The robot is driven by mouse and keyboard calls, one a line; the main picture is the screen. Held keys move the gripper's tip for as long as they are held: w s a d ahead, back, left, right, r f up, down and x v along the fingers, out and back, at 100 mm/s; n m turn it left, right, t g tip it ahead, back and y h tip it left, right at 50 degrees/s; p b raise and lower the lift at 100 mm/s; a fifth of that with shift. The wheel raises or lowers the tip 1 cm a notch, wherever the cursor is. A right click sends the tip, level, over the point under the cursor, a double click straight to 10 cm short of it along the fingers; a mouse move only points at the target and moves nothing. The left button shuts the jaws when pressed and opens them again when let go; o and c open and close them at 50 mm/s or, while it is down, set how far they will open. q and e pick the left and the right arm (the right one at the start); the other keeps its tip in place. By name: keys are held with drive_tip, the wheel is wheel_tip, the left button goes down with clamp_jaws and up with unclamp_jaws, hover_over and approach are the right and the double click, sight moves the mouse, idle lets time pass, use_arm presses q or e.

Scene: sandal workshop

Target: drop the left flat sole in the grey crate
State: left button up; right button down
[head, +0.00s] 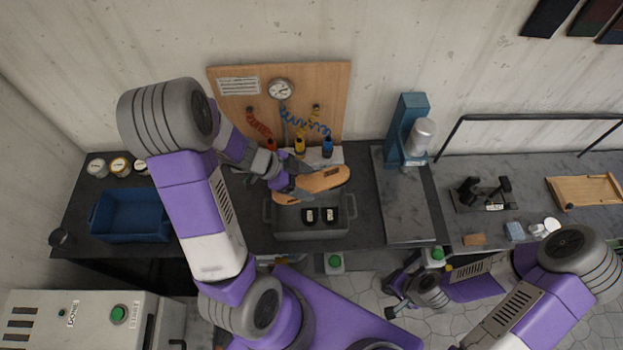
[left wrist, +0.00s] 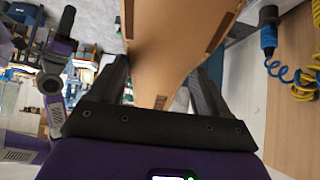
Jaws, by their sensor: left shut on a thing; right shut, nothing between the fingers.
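The flat sole (head: 322,181) is tan with dark patches. My left gripper (head: 292,186) is shut on it and holds it tilted above the back part of the grey crate (head: 312,233). In the left wrist view the sole (left wrist: 180,40) sits between the two dark fingers of the left gripper (left wrist: 163,80). The crate stands on the dark bench, with two black pieces (head: 320,215) with pale labels showing inside it. The sole hides part of the crate's back. My right gripper (head: 394,298) is shut and empty, low in front of the bench.
A blue crate (head: 128,238) stands to the left, with several round tins (head: 120,167) behind it.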

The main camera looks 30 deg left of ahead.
use_arm(q)
drive_tip(key=shift+a+f, duration=0.1)
drive_tip(key=shift+f, duration=0.65)
wheel_tip(320, 180, down, 10)
drive_tip(key=b, duration=0.8)
drive_tip(key=shift+r, duration=0.15)
drive_tip(key=o, duration=0.9)
drive_tip(key=shift+r, duration=0.1)
